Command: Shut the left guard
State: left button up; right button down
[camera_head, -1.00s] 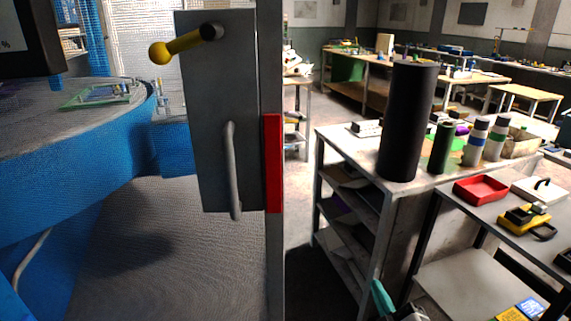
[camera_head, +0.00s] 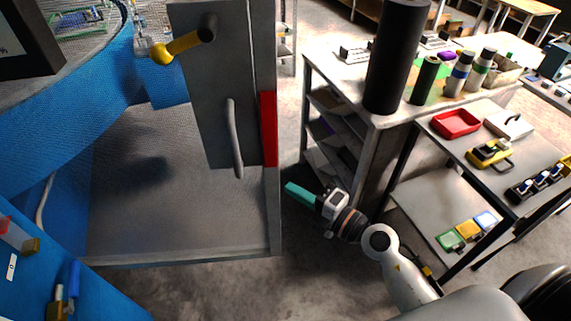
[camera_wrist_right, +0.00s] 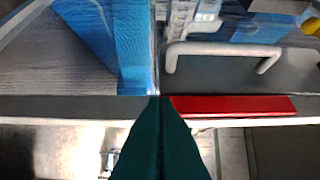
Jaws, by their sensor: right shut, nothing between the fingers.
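A grey guard panel (camera_head: 213,110) with a pale bar handle (camera_head: 234,135) stands upright on the blue machine at the left. A red strip (camera_head: 268,130) runs along the post at its right edge. A lever with a yellow ball (camera_head: 162,53) sticks out near its top. My right gripper (camera_head: 288,187) has teal fingers, shut and empty, just right of the post and below the red strip. In the right wrist view the fingers (camera_wrist_right: 160,135) point at the post beside the red strip (camera_wrist_right: 232,106), with the handle (camera_wrist_right: 222,49) beyond. My left gripper is out of view.
A grey shelf unit (camera_head: 345,110) with a black cylinder (camera_head: 396,60) stands right of my gripper. A workbench with a red tray (camera_head: 456,123) is farther right. The grey machine bed (camera_head: 180,215) lies below the panel. Bare floor lies below the gripper.

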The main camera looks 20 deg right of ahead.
aim_at(272, 164)
jog(key=w, duration=0.5)
jog(key=shift+w+a, duration=0.2)
jog(key=shift+a, duration=0.15)
jog(key=shift+w+d, duration=0.15)
jog(key=shift+w, duration=0.25)
